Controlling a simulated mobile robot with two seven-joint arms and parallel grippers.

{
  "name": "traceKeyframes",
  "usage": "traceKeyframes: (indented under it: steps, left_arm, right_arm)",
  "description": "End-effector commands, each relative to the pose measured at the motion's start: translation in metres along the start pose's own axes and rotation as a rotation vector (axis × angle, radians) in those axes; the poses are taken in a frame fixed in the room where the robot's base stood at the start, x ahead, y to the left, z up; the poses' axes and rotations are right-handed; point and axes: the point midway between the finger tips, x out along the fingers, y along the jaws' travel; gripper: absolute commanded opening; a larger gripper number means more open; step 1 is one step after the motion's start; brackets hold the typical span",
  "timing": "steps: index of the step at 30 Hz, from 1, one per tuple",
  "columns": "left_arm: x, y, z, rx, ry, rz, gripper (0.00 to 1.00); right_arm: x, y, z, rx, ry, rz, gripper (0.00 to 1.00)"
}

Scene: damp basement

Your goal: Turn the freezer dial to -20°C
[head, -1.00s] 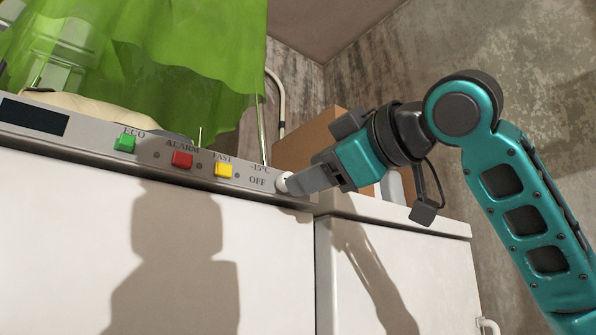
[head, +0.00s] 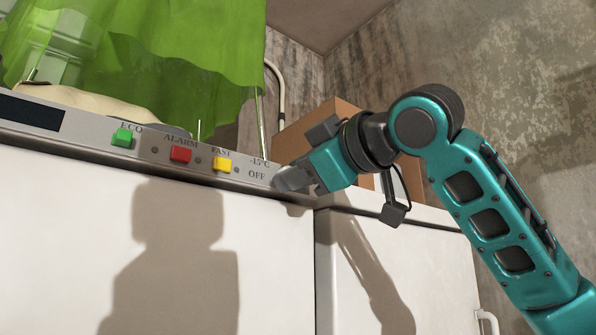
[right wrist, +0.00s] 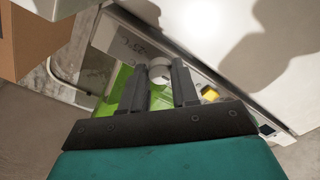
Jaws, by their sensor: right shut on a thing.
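The white freezer dial (right wrist: 160,69) shows in the right wrist view at the fingertips of my right gripper (right wrist: 162,75), which is shut on it. In the head view the same right gripper (head: 284,180) covers the dial at the right end of the control panel (head: 85,142). The labels "-15°C" (head: 259,161) and "OFF" (head: 257,174) show just left of the gripper. A label that seems to read "-25°C" (right wrist: 131,46) is beside the dial in the wrist view. The dial's pointer cannot be made out. My left gripper is not in view.
The panel also has a green ECO button (head: 122,138), a red ALARM button (head: 180,154), a yellow FAST button (head: 222,164) and a dark display (head: 30,112). A cardboard box (head: 305,127) and green curtain (head: 165,50) are behind. A white cabinet (head: 400,265) stands right.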

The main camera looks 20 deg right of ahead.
Motion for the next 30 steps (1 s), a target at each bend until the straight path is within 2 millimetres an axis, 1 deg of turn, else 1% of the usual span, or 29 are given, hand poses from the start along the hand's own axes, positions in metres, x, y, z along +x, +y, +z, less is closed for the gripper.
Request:
traceKeyframes:
  steps: [1, 6, 11, 17, 23, 30]
  left_arm:
    - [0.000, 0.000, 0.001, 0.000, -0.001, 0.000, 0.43]
    - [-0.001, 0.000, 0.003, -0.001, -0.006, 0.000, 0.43]
    - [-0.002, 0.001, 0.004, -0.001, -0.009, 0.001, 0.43]
    - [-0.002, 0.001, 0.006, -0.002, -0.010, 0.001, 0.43]
    - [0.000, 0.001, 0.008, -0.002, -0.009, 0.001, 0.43]
    - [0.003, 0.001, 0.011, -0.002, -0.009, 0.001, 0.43]
  right_arm:
    - [0.000, 0.000, 0.000, 0.000, 0.000, -0.001, 0.16]
    - [0.000, 0.000, 0.000, 0.000, -0.001, -0.001, 0.00]
    - [0.000, -0.001, 0.000, 0.006, 0.000, -0.001, 0.00]
    - [0.000, -0.001, 0.001, 0.060, 0.000, -0.001, 0.00]
    - [0.000, -0.002, 0.001, 0.186, 0.004, 0.001, 0.00]
    - [0.001, -0.003, 0.001, 0.404, 0.010, 0.005, 0.00]
